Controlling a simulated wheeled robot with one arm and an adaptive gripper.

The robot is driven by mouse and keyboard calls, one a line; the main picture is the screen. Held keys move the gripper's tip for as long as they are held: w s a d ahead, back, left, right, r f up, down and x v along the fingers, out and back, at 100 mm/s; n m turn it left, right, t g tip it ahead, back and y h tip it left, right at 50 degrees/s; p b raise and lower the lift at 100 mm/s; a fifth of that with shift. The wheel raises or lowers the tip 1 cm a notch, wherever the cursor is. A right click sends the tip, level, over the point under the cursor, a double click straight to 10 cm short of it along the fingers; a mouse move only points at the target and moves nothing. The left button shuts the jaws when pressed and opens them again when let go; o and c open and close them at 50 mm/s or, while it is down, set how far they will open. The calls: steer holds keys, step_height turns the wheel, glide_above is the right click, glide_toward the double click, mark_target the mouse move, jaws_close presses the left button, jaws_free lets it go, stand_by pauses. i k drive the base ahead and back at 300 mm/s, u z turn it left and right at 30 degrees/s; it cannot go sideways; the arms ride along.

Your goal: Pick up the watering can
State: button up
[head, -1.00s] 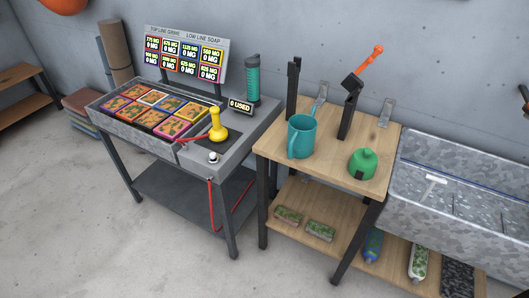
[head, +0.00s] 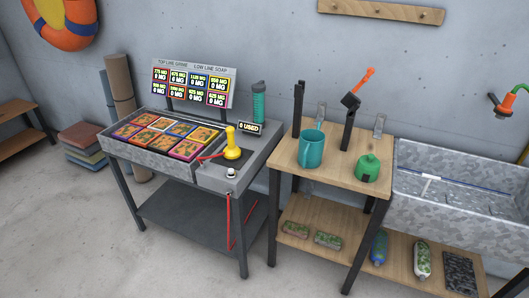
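I see nothing that is clearly a watering can with a spout. A teal mug-like vessel (head: 312,150) with a side handle stands upright on a wooden two-level table (head: 335,177). A small green bell-shaped thing (head: 367,168) stands on the same top, to the right of the vessel. I cannot tell whether either one is the watering can. My gripper is not in view.
A grey stand (head: 212,180) with colourful tiles, a yellow plunger-like piece and a teal bottle (head: 259,103) is left of the table. A metal trough (head: 440,205) is at right. Dark uprights rise behind the vessel. Floor (head: 80,240) is clear in front.

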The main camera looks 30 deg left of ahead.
mark_target(312, 146)
steer(key=u, duration=1.6)
steer(key=i, duration=1)
steer(key=u, duration=0.05)
